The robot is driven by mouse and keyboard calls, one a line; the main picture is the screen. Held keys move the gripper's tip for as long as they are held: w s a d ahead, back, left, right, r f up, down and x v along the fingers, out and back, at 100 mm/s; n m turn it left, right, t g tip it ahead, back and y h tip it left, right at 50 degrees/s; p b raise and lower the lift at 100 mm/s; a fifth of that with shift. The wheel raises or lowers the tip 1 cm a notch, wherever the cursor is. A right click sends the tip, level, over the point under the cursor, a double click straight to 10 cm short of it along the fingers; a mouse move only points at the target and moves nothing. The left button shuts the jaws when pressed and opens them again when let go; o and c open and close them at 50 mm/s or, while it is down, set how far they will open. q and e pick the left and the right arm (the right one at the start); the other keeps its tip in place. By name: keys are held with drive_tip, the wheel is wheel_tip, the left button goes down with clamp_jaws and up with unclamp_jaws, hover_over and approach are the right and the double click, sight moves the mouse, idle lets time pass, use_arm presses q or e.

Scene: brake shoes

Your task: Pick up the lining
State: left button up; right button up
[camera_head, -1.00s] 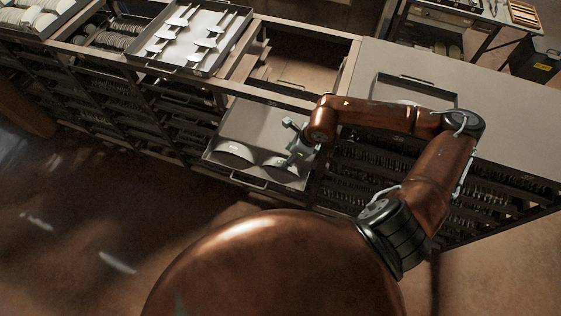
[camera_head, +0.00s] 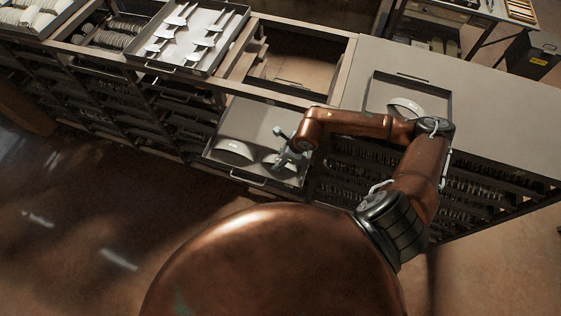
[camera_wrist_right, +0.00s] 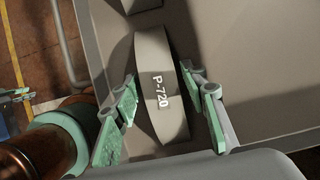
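A grey curved lining marked P-720 (camera_wrist_right: 160,90) lies in a pulled-out grey drawer tray (camera_head: 262,118). My right gripper (camera_wrist_right: 165,115) is open, one finger on each side of this lining, with visible gaps to it. In the head view my right gripper (camera_head: 284,160) is over the tray's right part and partly covers the lining there. A second lining (camera_head: 233,148) lies to its left in the same tray. My left gripper is not in the head view; a small green part at the left edge of the wrist view may belong to it.
A dark-edged tray (camera_head: 372,95) with a curved piece (camera_head: 405,106) sits on the right tabletop. A tray of several white parts (camera_head: 225,55) stands at the upper left. An open bay (camera_head: 305,62) lies behind the drawer. Floor is free in front.

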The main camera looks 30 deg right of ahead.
drive_tip(key=c, duration=1)
drive_tip(key=shift+o, duration=0.2)
drive_tip(key=shift+r, duration=0.15)
